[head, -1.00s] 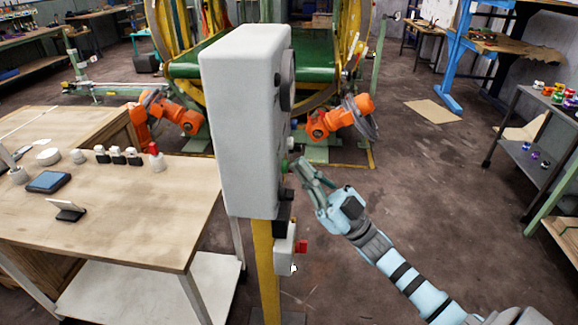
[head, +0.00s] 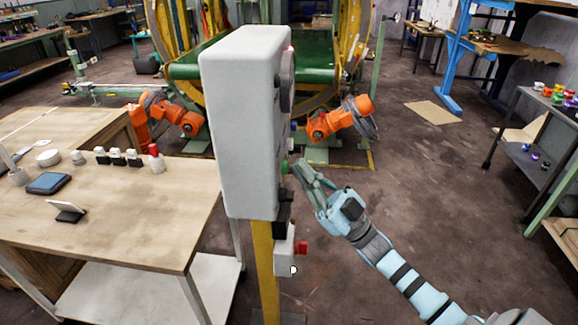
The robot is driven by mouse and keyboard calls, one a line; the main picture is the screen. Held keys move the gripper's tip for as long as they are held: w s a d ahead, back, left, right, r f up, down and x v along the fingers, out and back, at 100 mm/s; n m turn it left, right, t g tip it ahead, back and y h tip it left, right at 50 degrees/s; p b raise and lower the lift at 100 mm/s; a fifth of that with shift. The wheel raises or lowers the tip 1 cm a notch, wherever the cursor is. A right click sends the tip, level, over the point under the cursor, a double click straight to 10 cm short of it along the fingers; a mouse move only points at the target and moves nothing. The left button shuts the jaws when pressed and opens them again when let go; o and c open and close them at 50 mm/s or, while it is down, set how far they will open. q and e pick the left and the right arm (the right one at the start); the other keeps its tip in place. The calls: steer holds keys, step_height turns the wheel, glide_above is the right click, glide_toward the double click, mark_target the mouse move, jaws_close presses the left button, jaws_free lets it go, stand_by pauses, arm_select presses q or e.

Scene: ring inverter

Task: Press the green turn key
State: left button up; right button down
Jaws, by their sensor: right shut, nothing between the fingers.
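The green turn key (head: 285,168) sticks out from the right side of a tall grey-white control box (head: 238,120), which I see nearly edge-on. My right gripper (head: 298,165) is shut and empty. Its fingertips are right beside the green key, to its right; I cannot tell whether they touch it. The face of the box that bears the controls is mostly hidden by this angle. My left gripper is not in view.
The box stands on a yellow post (head: 266,270), with a small box with a red knob (head: 301,248) below. A wooden workbench (head: 130,225) is at the left. Two orange robot arms (head: 340,118) and a green-yellow ring machine stand behind.

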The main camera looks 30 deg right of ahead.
steer(key=shift+s+d, duration=0.35)
steer(key=shift+d, duration=0.15)
steer(key=s+d+p, duration=0.1)
steer(key=d, duration=0.1)
steer(key=s+d+p, duration=0.1)
steer(key=s+d, duration=0.1)
stand_by(0.4)
